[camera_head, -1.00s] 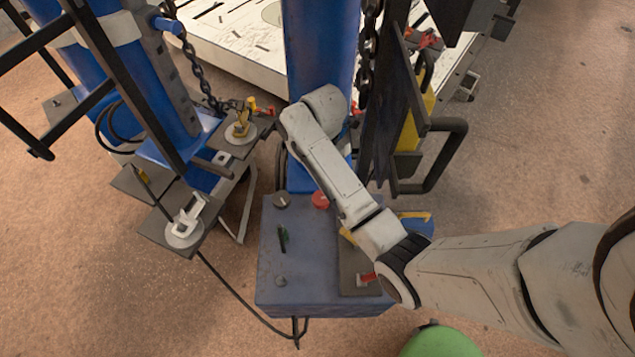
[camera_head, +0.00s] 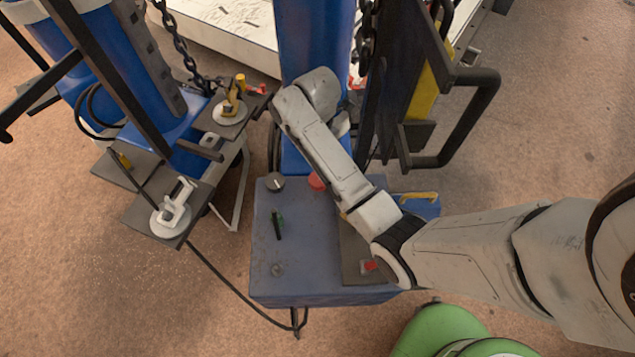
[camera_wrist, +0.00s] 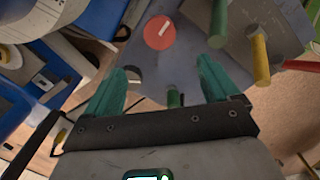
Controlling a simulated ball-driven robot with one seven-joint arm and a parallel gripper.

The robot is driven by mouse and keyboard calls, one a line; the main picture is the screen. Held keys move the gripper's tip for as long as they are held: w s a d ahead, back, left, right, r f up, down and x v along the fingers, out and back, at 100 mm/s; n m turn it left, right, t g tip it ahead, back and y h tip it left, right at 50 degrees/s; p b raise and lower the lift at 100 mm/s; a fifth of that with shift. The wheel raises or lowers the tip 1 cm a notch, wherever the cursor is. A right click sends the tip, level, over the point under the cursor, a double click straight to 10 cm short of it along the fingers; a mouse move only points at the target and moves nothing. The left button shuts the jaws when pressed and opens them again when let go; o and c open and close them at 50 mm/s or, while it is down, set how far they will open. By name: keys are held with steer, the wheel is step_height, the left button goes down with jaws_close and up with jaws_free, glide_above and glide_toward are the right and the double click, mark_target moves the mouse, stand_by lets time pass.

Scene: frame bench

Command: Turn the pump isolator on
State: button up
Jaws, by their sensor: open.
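I see no readable label, so I cannot tell which control is the pump isolator. A blue-grey box (camera_head: 320,292) carries a dark knob with a white mark (camera_head: 275,182), a red knob (camera_head: 317,181), a green handle (camera_head: 278,226) and a small grey knob (camera_head: 278,269). In the wrist view, my gripper (camera_wrist: 165,85) is open, its teal fingers apart. A short green peg (camera_wrist: 174,99) shows between them; I cannot tell its depth. Beyond the fingertips is a red disc with a pale bar (camera_wrist: 160,33). My gripper is hidden behind my wrist in the head view.
Left of the box are a white-handled fixture (camera_head: 172,214) and a yellow-handled fixture (camera_head: 232,105). A black frame handle (camera_head: 485,115) stands at right. A cable (camera_head: 225,283) runs below.

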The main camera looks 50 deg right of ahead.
mark_target(318, 180)
step_height(318, 180, down, 13)
steer(key=shift+f+b, duration=0.1)
steer(key=shift+b, duration=0.9)
steer(key=shift+c, duration=0.5)
steer(key=c, duration=1)
steer(key=shift+o, duration=0.2)
